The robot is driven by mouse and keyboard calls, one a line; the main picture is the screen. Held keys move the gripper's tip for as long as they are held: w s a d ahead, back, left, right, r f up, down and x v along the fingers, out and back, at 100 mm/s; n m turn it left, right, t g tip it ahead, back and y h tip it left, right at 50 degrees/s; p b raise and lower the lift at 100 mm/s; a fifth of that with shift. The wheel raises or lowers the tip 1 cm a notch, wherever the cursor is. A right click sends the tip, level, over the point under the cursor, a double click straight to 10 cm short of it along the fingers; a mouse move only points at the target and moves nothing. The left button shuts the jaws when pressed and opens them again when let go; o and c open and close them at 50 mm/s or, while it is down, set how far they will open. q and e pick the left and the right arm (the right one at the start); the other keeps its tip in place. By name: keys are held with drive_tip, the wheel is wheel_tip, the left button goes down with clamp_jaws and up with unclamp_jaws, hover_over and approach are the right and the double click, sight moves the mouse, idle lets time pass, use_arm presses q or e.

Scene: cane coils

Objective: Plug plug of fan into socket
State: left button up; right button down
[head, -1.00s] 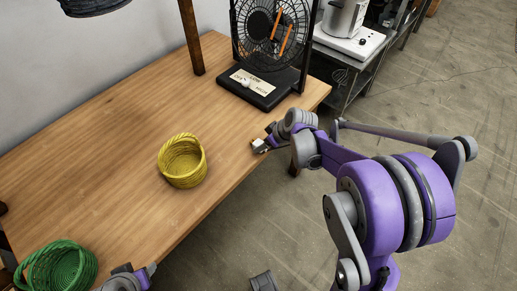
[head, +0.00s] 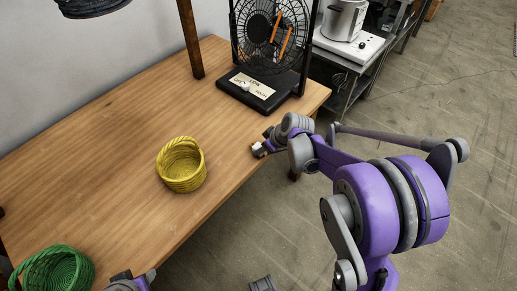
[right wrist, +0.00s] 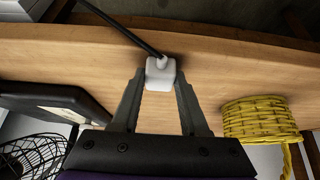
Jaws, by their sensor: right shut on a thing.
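My right gripper (head: 263,145) is shut on a white plug (right wrist: 160,73), held between its fingertips near the table's right edge. The plug is a small white block, and a black cord (right wrist: 118,27) leaves it toward the upper left in the right wrist view. The black fan (head: 270,28) stands at the far end of the table on a dark base (head: 290,98) with a pale label and a white knob. My left gripper (head: 124,279) shows only partly at the bottom edge, so its fingers cannot be judged. I cannot make out a socket in either view.
The wooden table (head: 120,150) has clear room in the middle. A yellow basket (head: 181,170) stands left of my right gripper. A green basket (head: 55,270) is at the lower left. A dark post (head: 191,45) rises near the wall. A metal pot (head: 343,20) stands beyond the table.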

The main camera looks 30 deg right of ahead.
drive_tip(key=shift+r+p, duration=1.9)
drive_tip(key=shift+r, duration=0.65)
drive_tip(key=shift+f, duration=0.1)
